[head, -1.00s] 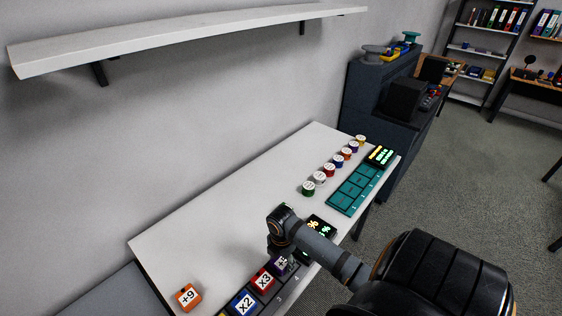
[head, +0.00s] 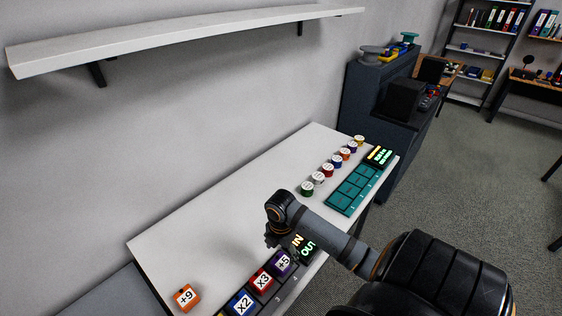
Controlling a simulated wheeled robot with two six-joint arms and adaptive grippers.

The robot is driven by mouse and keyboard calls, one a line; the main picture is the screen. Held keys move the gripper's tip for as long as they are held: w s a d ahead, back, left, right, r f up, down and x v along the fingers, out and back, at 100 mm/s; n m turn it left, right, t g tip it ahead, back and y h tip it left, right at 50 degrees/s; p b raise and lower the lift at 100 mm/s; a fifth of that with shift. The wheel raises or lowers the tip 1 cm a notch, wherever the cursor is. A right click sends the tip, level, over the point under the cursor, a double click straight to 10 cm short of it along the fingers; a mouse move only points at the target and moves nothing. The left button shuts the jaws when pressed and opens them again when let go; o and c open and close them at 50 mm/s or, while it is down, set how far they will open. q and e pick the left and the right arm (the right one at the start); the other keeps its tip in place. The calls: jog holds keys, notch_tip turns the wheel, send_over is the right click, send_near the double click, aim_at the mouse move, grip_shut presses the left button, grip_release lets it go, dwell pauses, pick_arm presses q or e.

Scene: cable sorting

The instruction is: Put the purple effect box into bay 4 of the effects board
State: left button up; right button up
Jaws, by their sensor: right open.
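The purple effect box (head: 282,262), marked +5, sits on the dark effects board (head: 285,299) at the spot by the number 4. The red x3 box (head: 262,281) and the blue x2 box (head: 241,303) stand in a row beside it. My right gripper (head: 272,240) is open and empty, just above and behind the purple box, apart from it. The arm hides part of the gripper and of the display with IN and OUT (head: 303,244). An orange +9 box (head: 187,298) lies loose on the white table. My left gripper is out of view.
A teal board (head: 353,190) with empty bays and a lit display lies at the table's far end. Several coloured round pieces (head: 319,177) stand in a row beside it. The white table's middle (head: 215,235) is clear. A long shelf (head: 180,38) hangs above.

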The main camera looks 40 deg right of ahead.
aim_at(281, 261)
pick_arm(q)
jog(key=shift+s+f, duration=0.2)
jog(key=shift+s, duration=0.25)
pick_arm(e)
notch_tip(281, 261, up, 6)
